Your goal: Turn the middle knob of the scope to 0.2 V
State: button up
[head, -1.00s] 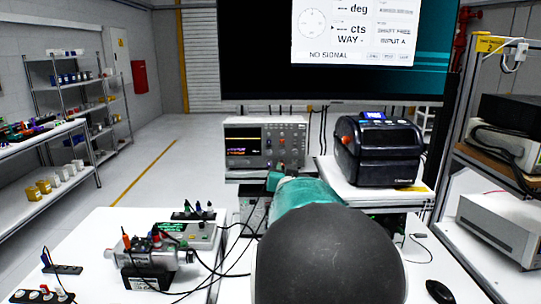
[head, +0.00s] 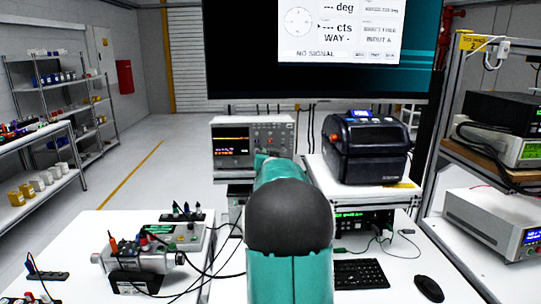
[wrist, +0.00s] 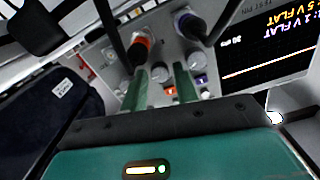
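The scope (head: 230,136) stands on a shelf behind the bench, its screen at left and knobs at right. My own arm reaches toward it and hides its lower right part and my gripper in the head view. In the wrist view the scope face appears upside down, with its screen (wrist: 268,45) at right. My gripper (wrist: 160,70) is open, its two green fingers apart and pointing at the panel. A grey knob (wrist: 160,74) shows between the fingertips; contact cannot be told. Another grey knob (wrist: 196,60) lies right of the fingers. The knob settings are not readable.
An orange-ended plug (wrist: 142,46) and a dark blue plug (wrist: 188,24) with cables stick out of the panel near the fingers. A black label printer (head: 366,146) stands right of the scope. A large monitor (head: 240,85) hangs above.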

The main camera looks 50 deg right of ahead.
grip_shut()
jog(key=shift+n, duration=0.3)
jog(key=n, duration=0.6)
jog(key=shift+a, duration=0.1)
jog(key=n, duration=0.5)
dwell(0.4)
grip_release()
